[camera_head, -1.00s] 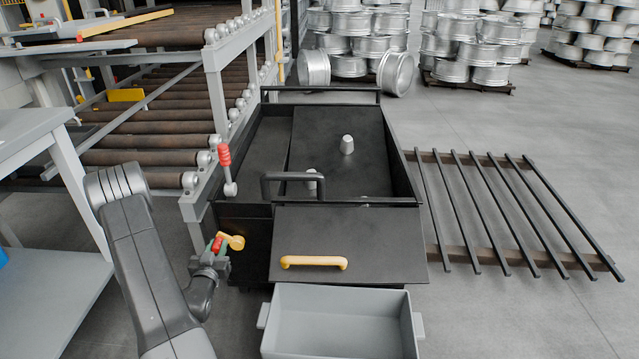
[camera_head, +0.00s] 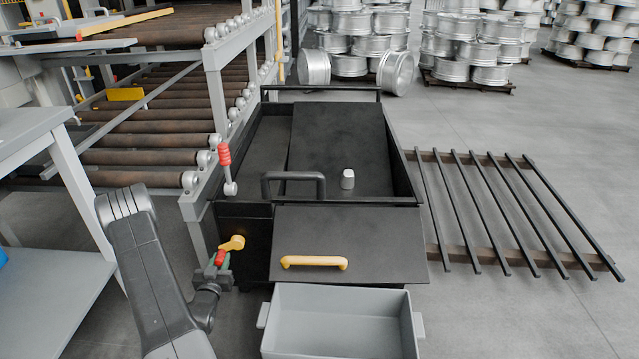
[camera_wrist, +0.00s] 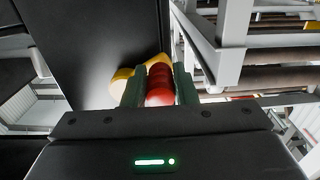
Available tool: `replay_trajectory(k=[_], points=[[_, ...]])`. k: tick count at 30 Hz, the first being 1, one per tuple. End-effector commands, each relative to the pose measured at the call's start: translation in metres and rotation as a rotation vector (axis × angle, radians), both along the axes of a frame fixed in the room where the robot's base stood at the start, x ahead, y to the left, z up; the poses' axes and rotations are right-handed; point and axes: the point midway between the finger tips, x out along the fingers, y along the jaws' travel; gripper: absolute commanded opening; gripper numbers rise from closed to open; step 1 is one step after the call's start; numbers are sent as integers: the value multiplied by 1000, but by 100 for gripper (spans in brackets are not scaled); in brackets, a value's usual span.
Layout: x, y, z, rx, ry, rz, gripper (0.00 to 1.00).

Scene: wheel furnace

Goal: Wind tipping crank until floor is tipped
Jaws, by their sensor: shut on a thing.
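The tipping crank (camera_head: 234,243) is a yellow arm with a red handle, on the left of the black box's near end. My gripper (camera_head: 219,262) is shut on the red handle. The wrist view shows the ribbed red handle (camera_wrist: 160,84) between green fingers, with the yellow crank arm (camera_wrist: 122,88) beside it. The black floor panel (camera_head: 335,135) inside the box looks tilted, its far end higher. One small pale metal piece (camera_head: 348,179) is at its near end. Part of the floor's near end is hidden by the front.
A black flap with a yellow handle (camera_head: 314,262) closes the front above a grey bin (camera_head: 340,318). A red-handled lever (camera_head: 225,168) stands on the left rim. A roller conveyor (camera_head: 140,155) is left, black bars (camera_head: 510,215) lie right, and stacked wheels (camera_head: 355,40) are behind.

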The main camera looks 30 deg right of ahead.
Motion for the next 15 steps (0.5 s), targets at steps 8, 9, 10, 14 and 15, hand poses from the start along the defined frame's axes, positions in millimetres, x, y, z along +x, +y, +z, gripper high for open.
replay_trajectory(k=[8, 9, 10, 14, 15], points=[[-3, -4, 1, -1, 1, -12, 0], [-4, -5, 0, -1, 0, -12, 0], [-4, -5, -1, -1, 0, -13, 0], [-9, -12, -7, -2, 0, -14, 0], [-11, -15, -10, -2, 0, -15, 0]])
